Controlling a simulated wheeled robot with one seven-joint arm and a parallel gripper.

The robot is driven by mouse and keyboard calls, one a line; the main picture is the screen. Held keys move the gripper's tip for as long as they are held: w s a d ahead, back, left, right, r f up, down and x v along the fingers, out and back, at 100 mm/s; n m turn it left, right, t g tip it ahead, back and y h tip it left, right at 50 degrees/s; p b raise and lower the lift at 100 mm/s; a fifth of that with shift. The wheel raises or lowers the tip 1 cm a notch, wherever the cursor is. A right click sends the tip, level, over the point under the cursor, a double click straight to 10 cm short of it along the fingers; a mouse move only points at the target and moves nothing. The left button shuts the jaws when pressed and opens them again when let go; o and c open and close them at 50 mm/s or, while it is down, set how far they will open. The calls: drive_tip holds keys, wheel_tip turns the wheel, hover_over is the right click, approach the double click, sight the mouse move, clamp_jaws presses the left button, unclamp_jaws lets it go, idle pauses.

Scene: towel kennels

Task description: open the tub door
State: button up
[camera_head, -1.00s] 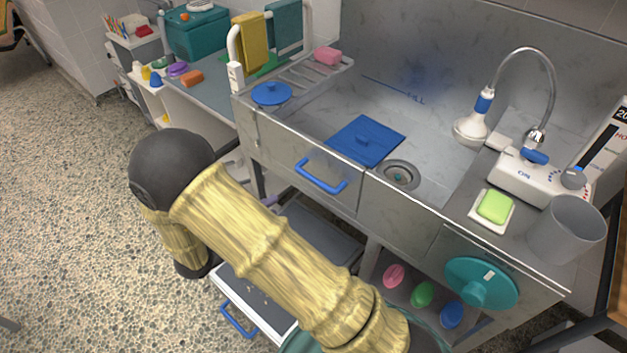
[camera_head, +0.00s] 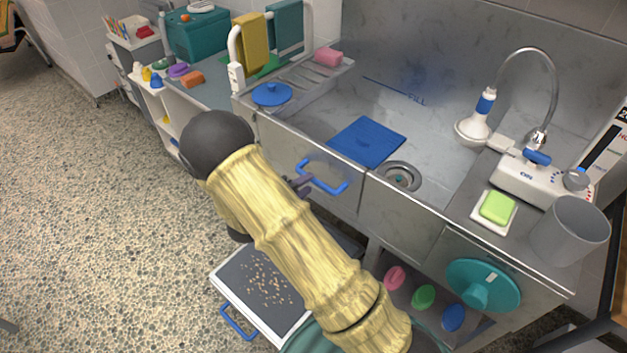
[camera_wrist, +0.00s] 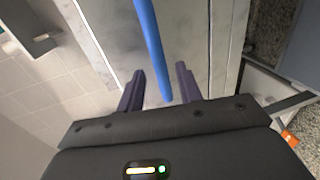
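The tub door (camera_head: 327,203) is the steel panel in the front wall of the tub, with a blue bar handle (camera_head: 328,184) on it. The door looks closed, flush with the front wall. My gripper (camera_head: 298,186) is at the left end of the handle, partly hidden behind my arm. In the wrist view, the blue handle (camera_wrist: 151,45) reaches down between the two dark fingers of my gripper (camera_wrist: 160,88). The fingers are apart, with gaps to the handle on both sides.
A steel tub (camera_head: 410,110) holds a blue mat (camera_head: 367,141) and a drain. A pulled-out tray (camera_head: 262,285) with brown bits lies below the door. A teal round lid (camera_head: 482,285) hangs on the front at right. The speckled floor at left is clear.

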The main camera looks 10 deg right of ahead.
sight(312, 181)
drive_tip(key=shift+x, duration=1.95)
clamp_jaws()
drive_tip(key=shift+a, duration=0.15)
